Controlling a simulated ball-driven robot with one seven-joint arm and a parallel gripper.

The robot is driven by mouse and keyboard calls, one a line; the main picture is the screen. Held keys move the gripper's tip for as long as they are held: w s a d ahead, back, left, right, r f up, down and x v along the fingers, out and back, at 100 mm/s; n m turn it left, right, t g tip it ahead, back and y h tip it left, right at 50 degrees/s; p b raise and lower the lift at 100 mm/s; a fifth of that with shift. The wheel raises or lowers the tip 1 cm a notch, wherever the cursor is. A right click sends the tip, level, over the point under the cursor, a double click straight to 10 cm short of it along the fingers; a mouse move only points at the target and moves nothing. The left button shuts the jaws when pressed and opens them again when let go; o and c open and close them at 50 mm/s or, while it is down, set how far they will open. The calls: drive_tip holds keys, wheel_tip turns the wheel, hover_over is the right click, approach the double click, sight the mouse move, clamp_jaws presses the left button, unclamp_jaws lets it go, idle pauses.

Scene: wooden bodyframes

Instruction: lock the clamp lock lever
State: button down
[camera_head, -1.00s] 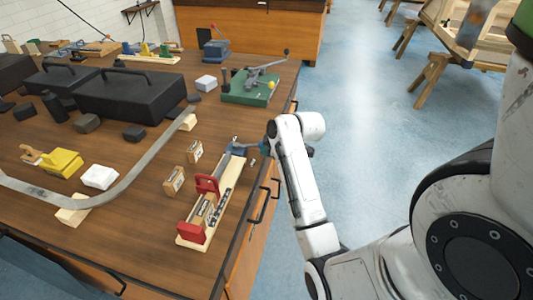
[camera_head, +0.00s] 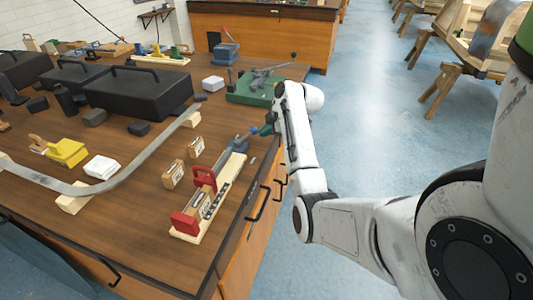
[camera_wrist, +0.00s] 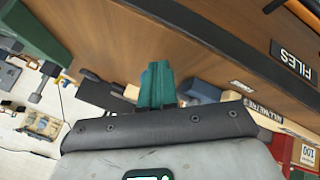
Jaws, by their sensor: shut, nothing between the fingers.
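A wooden-based fixture (camera_head: 233,176) with red clamp parts (camera_head: 203,178) stands near the table's right edge. A grey-blue lever-like part with a blue tip (camera_head: 254,130) is at its far end; I cannot tell for sure that this is the lock lever. My gripper (camera_head: 267,127) is beside this tip, partly hidden by my arm. In the wrist view my teal fingers (camera_wrist: 157,83) are shut and empty. A blue part (camera_wrist: 201,91) is just right of them; I cannot tell whether they touch. Another lever clamp stands on a green base (camera_head: 246,90) farther back.
Two small wooden boxes (camera_head: 174,174) stand left of the fixture. A long curved grey strip (camera_head: 135,170) and black cases (camera_head: 137,95) fill the table's left. Open floor (camera_head: 385,120) lies to the right.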

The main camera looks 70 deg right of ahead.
drive_tip(key=shift+w+d+b, duration=0.8)
drive_tip(key=shift+w+d, duration=0.1)
drive_tip(key=shift+w, duration=0.3)
drive_tip(key=shift+w+d+b, duration=0.2)
drive_tip(key=shift+w+b, duration=0.15)
drive_tip(key=shift+w, duration=0.45)
